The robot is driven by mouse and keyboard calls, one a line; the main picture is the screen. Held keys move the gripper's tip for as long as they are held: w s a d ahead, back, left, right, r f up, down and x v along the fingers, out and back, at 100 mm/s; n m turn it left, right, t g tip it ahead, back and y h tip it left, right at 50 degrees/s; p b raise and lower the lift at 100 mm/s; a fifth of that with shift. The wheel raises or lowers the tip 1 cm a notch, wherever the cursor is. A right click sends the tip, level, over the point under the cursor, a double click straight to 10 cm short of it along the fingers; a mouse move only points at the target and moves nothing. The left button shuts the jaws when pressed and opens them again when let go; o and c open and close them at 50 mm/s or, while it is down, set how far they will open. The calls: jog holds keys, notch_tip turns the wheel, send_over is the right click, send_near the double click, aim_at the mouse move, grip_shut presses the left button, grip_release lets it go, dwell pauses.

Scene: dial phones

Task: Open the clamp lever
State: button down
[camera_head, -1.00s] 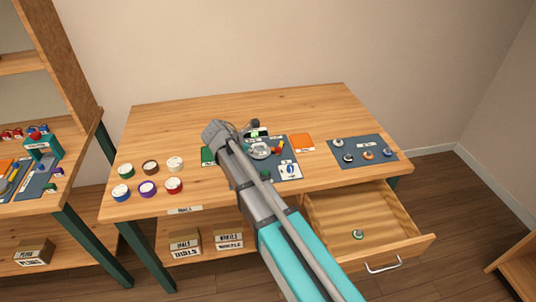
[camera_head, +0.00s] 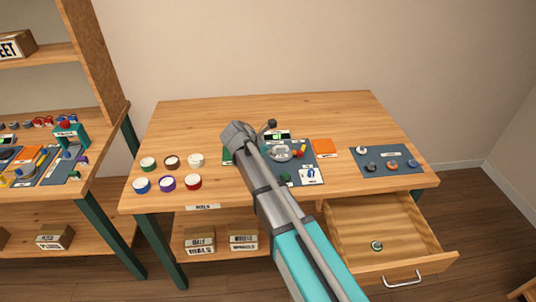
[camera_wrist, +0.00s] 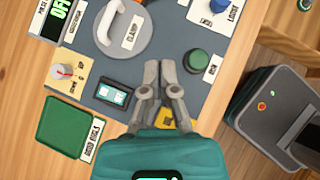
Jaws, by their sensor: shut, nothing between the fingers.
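The clamp lever (camera_wrist: 116,24) is a pale curved handle on a grey round base (camera_wrist: 138,40) labelled CLAMP, at the top of the wrist view. In the head view the clamp (camera_head: 280,154) is a small grey round piece on the dark mat, just right of my arm. My gripper (camera_wrist: 160,70) is shut and empty over the mat. In the wrist view it appears below and right of the clamp, apart from the lever. In the head view my arm hides the fingers. The far end of the lever is cut off by the wrist view's top edge.
A green button (camera_wrist: 198,62) is right of my fingertips, and a blue rocker switch (camera_wrist: 112,93) is to their left. A dial (camera_wrist: 62,71), a display (camera_wrist: 58,18) and a green tray (camera_wrist: 72,130) lie further left. An open drawer (camera_head: 440,258) juts out at the table's front right.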

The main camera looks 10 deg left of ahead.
aim_at(298, 157)
jog(key=b+x, duration=0.5)
jog(key=x, duration=0.3)
jog(key=shift+f+b, duration=0.3)
jog(key=shift+b, duration=0.05)
jog(key=shift+w+d+r, duration=0.15)
jog(key=shift+w+d, duration=0.85)
jog(key=shift+d, duration=0.1)
jog(key=shift+w+d, duration=0.35)
jog(key=shift+d, duration=0.1)
jog(key=shift+a, duration=0.55)
jog(key=shift+d, duration=0.45)
jog(key=shift+s, duration=0.1)
